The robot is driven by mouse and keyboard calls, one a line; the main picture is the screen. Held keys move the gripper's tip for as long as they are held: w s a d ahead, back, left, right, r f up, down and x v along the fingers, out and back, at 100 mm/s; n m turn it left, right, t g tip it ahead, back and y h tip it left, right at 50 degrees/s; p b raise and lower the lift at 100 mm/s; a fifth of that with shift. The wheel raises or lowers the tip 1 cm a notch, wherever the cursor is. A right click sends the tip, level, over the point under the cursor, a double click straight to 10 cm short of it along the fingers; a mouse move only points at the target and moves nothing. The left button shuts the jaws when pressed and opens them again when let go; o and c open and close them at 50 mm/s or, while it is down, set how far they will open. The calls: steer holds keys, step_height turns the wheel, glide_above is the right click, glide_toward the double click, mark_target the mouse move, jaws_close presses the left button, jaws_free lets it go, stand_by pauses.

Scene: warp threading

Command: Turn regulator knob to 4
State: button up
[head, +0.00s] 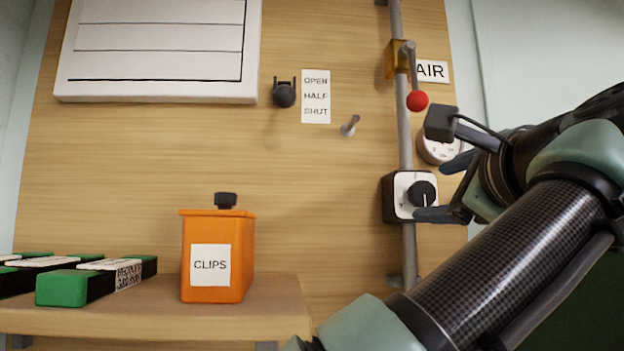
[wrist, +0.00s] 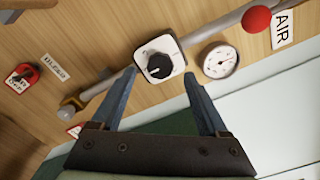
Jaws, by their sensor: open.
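The regulator knob (head: 422,193) is a black dial on a white square plate of the regulator box (head: 391,199), mounted on the grey vertical pipe. In the wrist view the knob (wrist: 159,66) lies ahead, framed between the fingers, with a light pointer line on it. Its number marks are too small to read. My gripper (head: 440,190) is at the right of the regulator in the head view, its fingers spread and empty. In the wrist view my gripper (wrist: 158,85) is open, its two fingertips on either side of the white plate. I cannot tell whether a finger touches it.
A pressure gauge (wrist: 220,60) sits beside the regulator. A lever with a red ball (head: 417,100) and an AIR sign (head: 432,71) are above. An orange CLIPS box (head: 217,262) stands on the shelf (head: 150,312) at the left. A small peg (head: 349,126) sticks out of the board.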

mark_target(425, 194)
steer(key=shift+w+a+p, duration=0.1)
steer(key=shift+w+p, duration=0.5)
steer(key=shift+w, duration=1.3)
jaws_close()
